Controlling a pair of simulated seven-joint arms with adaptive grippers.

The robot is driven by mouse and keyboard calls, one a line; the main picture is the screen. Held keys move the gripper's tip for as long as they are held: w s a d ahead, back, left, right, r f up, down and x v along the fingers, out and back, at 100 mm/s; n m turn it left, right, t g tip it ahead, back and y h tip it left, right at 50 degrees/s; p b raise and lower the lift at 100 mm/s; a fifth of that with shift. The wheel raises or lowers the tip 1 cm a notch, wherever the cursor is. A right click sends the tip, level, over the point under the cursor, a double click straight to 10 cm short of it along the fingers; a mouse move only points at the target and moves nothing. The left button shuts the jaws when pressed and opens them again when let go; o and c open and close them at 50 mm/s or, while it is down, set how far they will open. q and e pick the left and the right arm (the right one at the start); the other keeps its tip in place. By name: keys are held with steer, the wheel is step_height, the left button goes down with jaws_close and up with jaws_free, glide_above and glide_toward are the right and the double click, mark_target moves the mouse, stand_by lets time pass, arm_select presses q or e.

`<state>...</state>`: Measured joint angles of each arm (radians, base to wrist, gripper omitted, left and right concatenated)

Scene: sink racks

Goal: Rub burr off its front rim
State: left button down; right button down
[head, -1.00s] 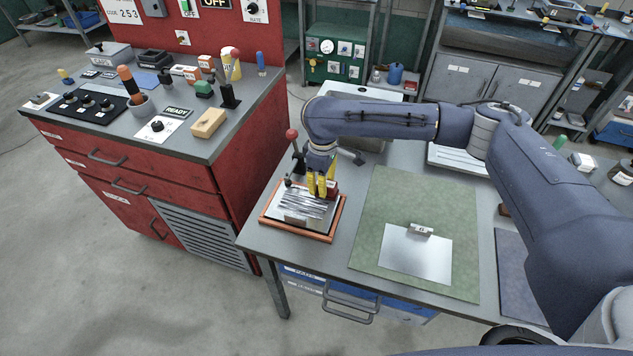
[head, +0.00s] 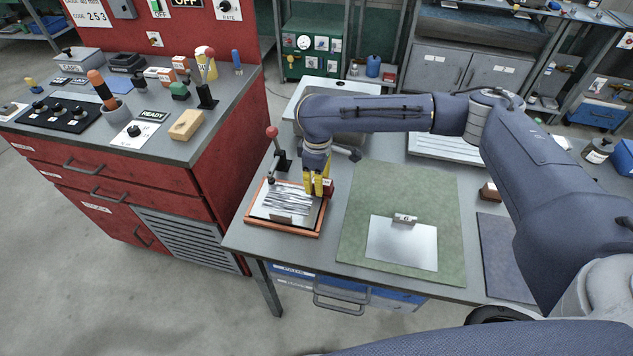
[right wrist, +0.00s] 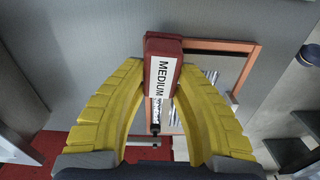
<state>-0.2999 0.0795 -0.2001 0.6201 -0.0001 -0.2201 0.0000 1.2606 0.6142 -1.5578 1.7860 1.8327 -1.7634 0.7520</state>
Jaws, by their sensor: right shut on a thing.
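My right gripper (head: 318,186) has yellow fingers and is shut on a red block (head: 328,188). In the right wrist view the block (right wrist: 163,65) has a white label reading MEDIUM, held between the fingertips (right wrist: 161,88). The gripper is at the right side of an orange-rimmed tray (head: 292,232); I cannot tell whether the block touches it. The tray's rim also shows behind the block in the right wrist view (right wrist: 225,46). A streaked metal plate (head: 285,202) lies in the tray. My left gripper is out of view.
A green mat (head: 385,190) to the right bears a plain metal sheet (head: 400,245) with a small marked tag (head: 404,219). A red-knobbed lever (head: 272,133) stands behind the tray. A red cabinet (head: 200,165) is on the left.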

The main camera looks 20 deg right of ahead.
steer(key=shift+r, duration=2.95)
steer(key=shift+r, duration=1.5)
steer(key=shift+f, duration=0.1)
steer(key=shift+t+y, duration=0.3)
steer(key=shift+y, duration=0.1)
steer(key=shift+w+a+f, duration=0.1)
steer(key=shift+a+f, duration=0.1)
steer(key=shift+f, duration=1)
steer(key=shift+w+a+f, duration=0.15)
steer(key=shift+a+f, duration=0.05)
steer(key=shift+f, duration=1)
steer(key=shift+w+a+f, duration=0.1)
steer(key=shift+a+f, duration=0.1)
steer(key=shift+f, duration=1)
steer(key=shift+f, duration=1.05)
